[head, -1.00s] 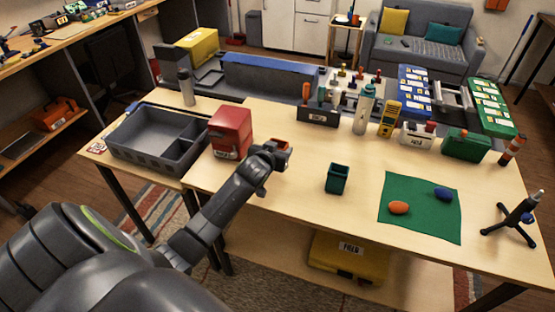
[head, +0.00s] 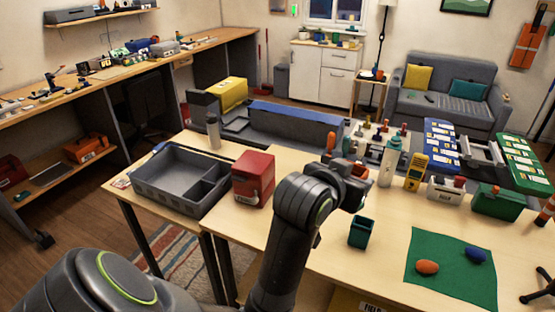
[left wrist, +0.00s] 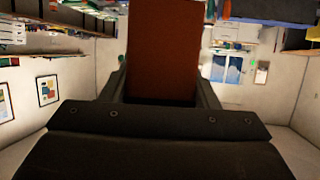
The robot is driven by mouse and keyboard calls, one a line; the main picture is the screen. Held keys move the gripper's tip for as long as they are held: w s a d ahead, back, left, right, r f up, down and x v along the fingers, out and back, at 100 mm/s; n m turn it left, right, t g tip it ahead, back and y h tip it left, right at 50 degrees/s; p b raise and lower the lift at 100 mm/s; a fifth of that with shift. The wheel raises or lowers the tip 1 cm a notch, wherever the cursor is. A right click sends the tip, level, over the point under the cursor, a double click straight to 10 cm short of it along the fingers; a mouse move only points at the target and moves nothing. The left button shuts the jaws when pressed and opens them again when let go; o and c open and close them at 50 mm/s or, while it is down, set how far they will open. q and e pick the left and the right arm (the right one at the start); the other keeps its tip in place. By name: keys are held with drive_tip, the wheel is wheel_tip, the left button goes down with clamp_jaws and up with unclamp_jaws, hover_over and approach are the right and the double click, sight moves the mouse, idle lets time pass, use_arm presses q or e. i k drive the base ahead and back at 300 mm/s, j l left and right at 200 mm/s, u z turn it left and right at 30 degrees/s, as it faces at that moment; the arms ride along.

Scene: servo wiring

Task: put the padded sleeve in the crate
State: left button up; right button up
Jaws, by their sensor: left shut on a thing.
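My left gripper (head: 352,183) is raised over the middle of the table, well to the right of the crate. In the left wrist view my left gripper (left wrist: 162,92) is shut on a rust-brown, flat-sided piece (left wrist: 165,50), which looks like the padded sleeve. In the head view only a little of this piece shows, partly hidden by the wrist. The grey crate (head: 163,199) stands at the table's left end, open at the top and divided into compartments. My right gripper is not in view.
A red box (head: 253,180) stands between the crate and my left arm. A grey bottle (head: 213,132) stands behind the crate. Bottles, a yellow meter (head: 416,172) and bins crowd the back.

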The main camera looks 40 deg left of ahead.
sight(179, 183)
drive_tip(key=i+j+u, duration=0.1)
drive_tip(key=j, duration=0.3)
drive_tip(key=i+j+u, duration=0.15)
drive_tip(key=j, duration=0.3)
drive_tip(key=j+u, duration=0.1)
drive_tip(key=j, duration=0.3)
drive_tip(key=i+j+u, duration=0.15)
drive_tip(key=j, duration=0.25)
drive_tip(key=i+j+u, duration=0.1)
drive_tip(key=j, duration=0.3)
drive_tip(key=i, duration=0.1)
